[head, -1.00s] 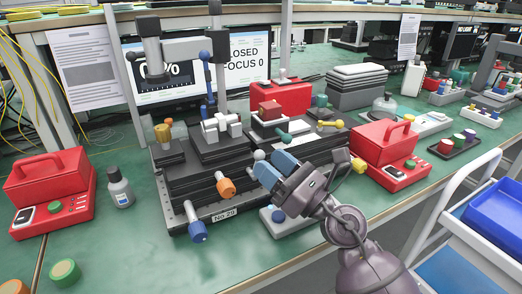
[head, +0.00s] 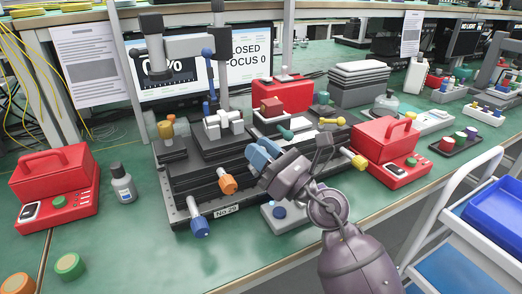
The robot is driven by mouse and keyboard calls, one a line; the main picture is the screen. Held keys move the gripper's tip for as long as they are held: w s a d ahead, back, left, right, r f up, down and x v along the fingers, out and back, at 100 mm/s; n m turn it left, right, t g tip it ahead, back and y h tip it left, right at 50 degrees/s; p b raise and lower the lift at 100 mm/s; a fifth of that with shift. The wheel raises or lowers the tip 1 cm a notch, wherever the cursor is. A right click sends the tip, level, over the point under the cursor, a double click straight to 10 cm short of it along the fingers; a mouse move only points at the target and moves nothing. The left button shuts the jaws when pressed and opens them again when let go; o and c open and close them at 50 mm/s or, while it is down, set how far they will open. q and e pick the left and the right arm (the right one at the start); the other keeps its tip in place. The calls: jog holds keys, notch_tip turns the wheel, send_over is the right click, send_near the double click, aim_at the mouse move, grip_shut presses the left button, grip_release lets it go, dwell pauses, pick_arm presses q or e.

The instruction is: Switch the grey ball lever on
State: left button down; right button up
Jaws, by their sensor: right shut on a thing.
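My right gripper (head: 262,154) has blue fingertips and is at the front right of the black stage assembly (head: 200,175). Its fingers are shut at the place where the grey ball of the lever showed a second ago. The grey ball is now hidden by the fingers, so how the lever is tilted cannot be told. My left gripper is not in view.
Orange (head: 228,184) and blue (head: 200,227) knobs stick out at the stage's front. A small grey box with a blue button (head: 279,212) sits below my right gripper. Red cases stand left (head: 55,185) and right (head: 392,150). A bottle (head: 122,185) stands by the left case.

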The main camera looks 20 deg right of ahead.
jog(key=shift+d+f+m+t+h, duration=0.15)
jog(key=shift+d+m+t+h, duration=0.2)
jog(key=shift+m, duration=0.55)
jog(key=shift+d+f+m+t+h, duration=0.15)
jog(key=shift+m+t+h, duration=0.25)
jog(key=shift+m, duration=0.5)
jog(key=shift+m+t, duration=0.25)
jog(key=shift+m, duration=0.05)
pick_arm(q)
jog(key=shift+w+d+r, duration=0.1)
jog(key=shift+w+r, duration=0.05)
pick_arm(e)
jog(key=shift+d+h, duration=0.1)
jog(key=shift+h, duration=0.25)
jog(key=o, duration=0.9)
jog(key=shift+r, duration=0.1)
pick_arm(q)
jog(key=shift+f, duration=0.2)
